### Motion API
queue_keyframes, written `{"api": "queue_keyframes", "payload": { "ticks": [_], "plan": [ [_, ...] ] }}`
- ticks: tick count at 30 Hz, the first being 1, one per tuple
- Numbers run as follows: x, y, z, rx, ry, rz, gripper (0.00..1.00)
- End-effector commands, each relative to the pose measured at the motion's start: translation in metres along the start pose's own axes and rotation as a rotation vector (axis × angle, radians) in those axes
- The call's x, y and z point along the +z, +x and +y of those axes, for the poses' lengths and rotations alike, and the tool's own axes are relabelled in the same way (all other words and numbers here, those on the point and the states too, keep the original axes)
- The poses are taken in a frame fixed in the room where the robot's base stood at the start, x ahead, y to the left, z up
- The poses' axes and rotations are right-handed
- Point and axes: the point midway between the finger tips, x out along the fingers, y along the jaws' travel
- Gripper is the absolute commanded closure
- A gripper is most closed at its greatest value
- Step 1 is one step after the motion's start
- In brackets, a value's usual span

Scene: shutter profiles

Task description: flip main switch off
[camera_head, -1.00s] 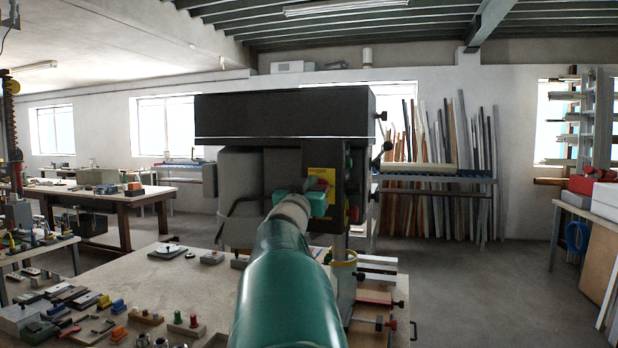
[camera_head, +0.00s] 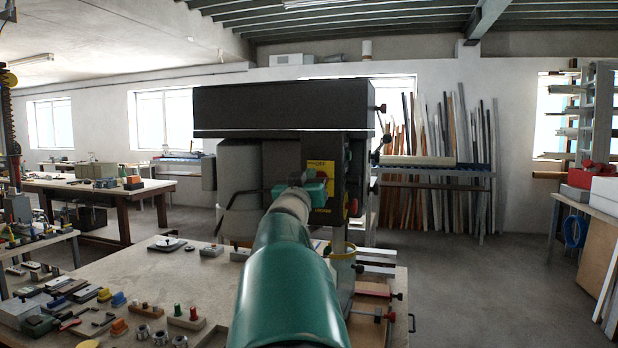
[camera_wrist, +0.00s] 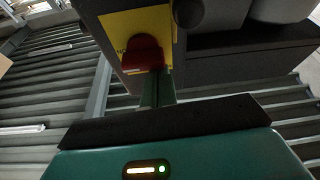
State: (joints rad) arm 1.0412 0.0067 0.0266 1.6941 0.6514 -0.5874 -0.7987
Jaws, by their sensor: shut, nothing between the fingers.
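The main switch is a red knob on a yellow plate (camera_head: 321,165) on the side of the dark machine (camera_head: 285,110). In the wrist view the red knob (camera_wrist: 142,53) sits in the upper middle, on its yellow plate (camera_wrist: 118,34). My gripper (camera_head: 312,188) is just in front of the plate in the head view and covers part of the switch. In the wrist view my green fingers (camera_wrist: 154,80) are shut and empty, with their tips at the lower right edge of the knob. Whether they touch it I cannot tell.
A dark round knob (camera_wrist: 194,12) is right of the yellow plate in the wrist view. The machine stands on a workbench (camera_head: 190,270) with small blocks and parts at the left. Long profiles (camera_head: 440,150) lean on the back wall.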

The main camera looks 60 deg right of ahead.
Motion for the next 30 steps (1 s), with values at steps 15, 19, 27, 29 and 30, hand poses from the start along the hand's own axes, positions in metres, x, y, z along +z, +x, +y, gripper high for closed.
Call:
{"api": "queue_keyframes", "payload": {
  "ticks": [15,19,27,29,30],
  "plan": [
    [0.0029,-0.0010,-0.0024,-0.048,-0.131,-0.002,1.00],
    [0.0044,-0.0016,-0.0032,-0.077,-0.213,-0.002,1.00],
    [0.0084,-0.0030,-0.0045,-0.158,-0.450,-0.002,1.00],
    [0.0095,-0.0034,-0.0051,-0.178,-0.504,-0.002,1.00],
    [0.0102,-0.0035,-0.0050,-0.190,-0.541,-0.002,1.00]
  ]
}}
